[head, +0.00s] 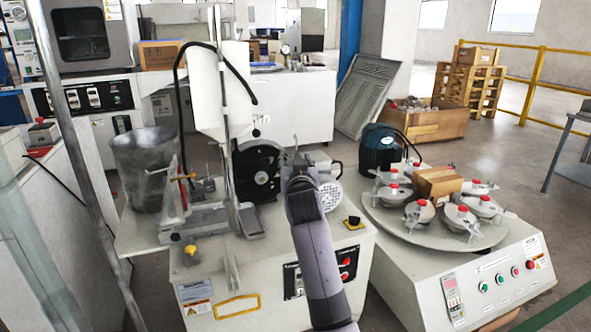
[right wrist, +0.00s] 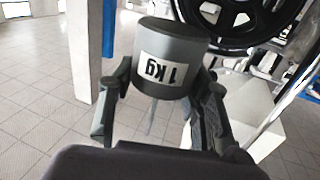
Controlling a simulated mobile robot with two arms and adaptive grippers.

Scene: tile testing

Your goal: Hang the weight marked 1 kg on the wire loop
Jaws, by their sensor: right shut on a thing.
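A dark grey cylindrical weight (right wrist: 168,50) fills the upper middle of the right wrist view. My right gripper (right wrist: 164,82) is shut on the weight, one finger on each side. In the head view my right gripper (head: 297,162) is in front of the testing machine (head: 345,262), just right of its black wheel (head: 257,172). The weight cannot be made out in the head view, where my arm and gripper cover that spot. I cannot pick out the wire loop. My left gripper is not in view.
A vertical post (head: 224,130) with a white tank (head: 207,95) stands left of the wheel. A grey bucket (head: 146,172) is further left. A round turntable (head: 436,238) with several red-topped holders and a cardboard box (head: 438,184) stands to the right. Open floor lies beyond.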

